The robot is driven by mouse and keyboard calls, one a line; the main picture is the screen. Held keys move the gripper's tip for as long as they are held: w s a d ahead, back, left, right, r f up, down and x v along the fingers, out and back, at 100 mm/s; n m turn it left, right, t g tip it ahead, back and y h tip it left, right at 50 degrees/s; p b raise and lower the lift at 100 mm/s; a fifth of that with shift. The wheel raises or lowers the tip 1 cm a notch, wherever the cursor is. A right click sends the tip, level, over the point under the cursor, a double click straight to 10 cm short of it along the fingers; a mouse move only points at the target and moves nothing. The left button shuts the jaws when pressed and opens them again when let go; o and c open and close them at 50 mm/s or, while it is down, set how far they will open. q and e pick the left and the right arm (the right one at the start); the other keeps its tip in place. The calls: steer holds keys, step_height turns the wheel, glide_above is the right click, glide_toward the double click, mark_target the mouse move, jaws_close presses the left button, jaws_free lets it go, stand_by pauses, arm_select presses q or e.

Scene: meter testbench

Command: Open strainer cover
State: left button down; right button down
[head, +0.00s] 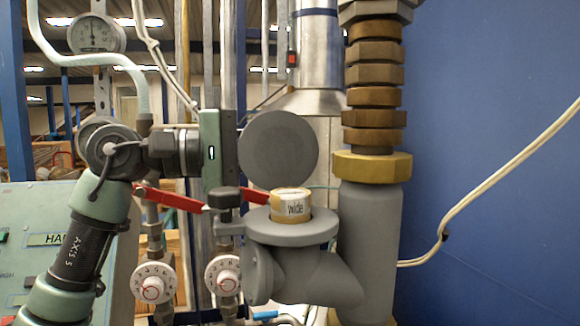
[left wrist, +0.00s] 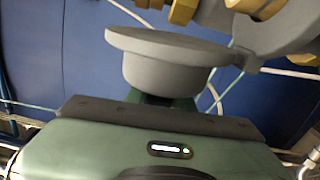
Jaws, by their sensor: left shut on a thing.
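The strainer cover (head: 278,147) is a round grey disc, held on edge above the strainer with its flat face toward the head camera. In the left wrist view the cover (left wrist: 175,60) shows a wide flange and a narrower round body. My left gripper (head: 236,150) comes in from the left and is shut on the cover; its fingertips are mostly hidden. The grey strainer body (head: 310,270) stands below with its round top open. A brass-coloured cylinder labelled "wide" (head: 291,206) sits upright in that opening. My right gripper is not in view.
A vertical pipe with brass nuts (head: 375,165) stands just right of the strainer. Red valve handles (head: 170,197) and round white dials (head: 153,282) are at the lower left. A pressure gauge (head: 96,33) hangs upper left. The blue wall (head: 480,120) at right is mostly clear.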

mark_target(240, 152)
arm_select(q)
steer(key=shift+s, duration=0.1)
steer(key=c, duration=1.2)
jaws_free()
steer(key=shift+c, duration=0.2)
steer(key=shift+a, duration=0.35)
steer(key=a+b, duration=0.1)
steer(key=a, duration=0.2)
steer(key=s+a+b, duration=0.1)
steer(key=a, duration=0.2)
steer(key=shift+s+a+b, duration=0.15)
steer(key=shift+a+b, duration=0.1)
steer(key=shift+b, duration=0.15)
steer(key=shift+s+a, duration=0.1)
steer(key=shift+a, duration=0.1)
